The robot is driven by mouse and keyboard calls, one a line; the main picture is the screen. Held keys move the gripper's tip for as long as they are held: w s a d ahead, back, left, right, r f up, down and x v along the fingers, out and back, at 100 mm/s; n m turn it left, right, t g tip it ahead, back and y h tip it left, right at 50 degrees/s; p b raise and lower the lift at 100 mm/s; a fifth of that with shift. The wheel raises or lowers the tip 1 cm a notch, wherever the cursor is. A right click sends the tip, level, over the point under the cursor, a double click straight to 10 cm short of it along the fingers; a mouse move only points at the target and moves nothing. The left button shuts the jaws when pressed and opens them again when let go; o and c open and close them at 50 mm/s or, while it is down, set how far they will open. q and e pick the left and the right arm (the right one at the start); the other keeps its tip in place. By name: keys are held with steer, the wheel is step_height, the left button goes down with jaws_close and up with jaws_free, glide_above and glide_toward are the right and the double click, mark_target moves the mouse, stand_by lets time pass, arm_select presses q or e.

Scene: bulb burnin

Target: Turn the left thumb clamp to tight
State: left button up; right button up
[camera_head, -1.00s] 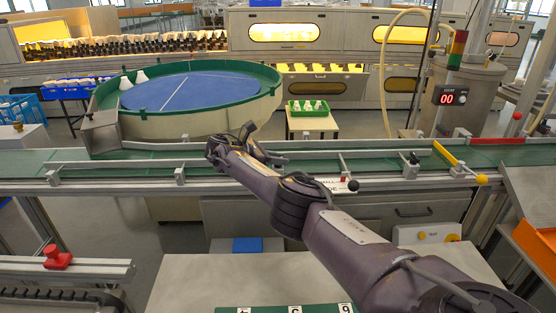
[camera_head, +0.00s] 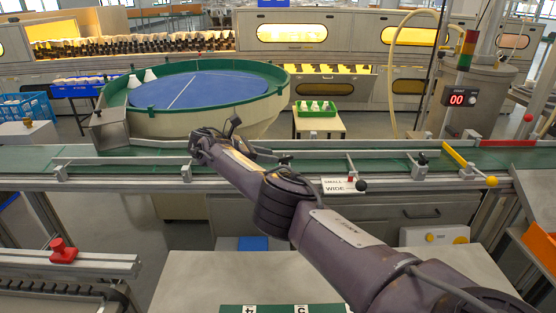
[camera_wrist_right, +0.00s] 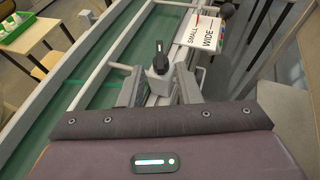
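The thumb clamp in the right wrist view has a black knob (camera_wrist_right: 159,57) on a grey post beside the conveyor's guide rail. My right gripper (camera_wrist_right: 160,84) is open, with one finger on each side of this post. I see no clear contact between the fingers and the knob. Another black-knobbed clamp (camera_head: 422,159) stands further right on the rail. My left gripper is not in view.
A SMALL/WIDE sign (camera_head: 340,186) hangs at the conveyor's front edge, right of the hand. The green conveyor belt (camera_head: 105,155) runs across. Behind it are a blue turntable (camera_head: 200,90) and a green tray of bulbs (camera_head: 316,108). A grey table (camera_head: 195,285) lies in front.

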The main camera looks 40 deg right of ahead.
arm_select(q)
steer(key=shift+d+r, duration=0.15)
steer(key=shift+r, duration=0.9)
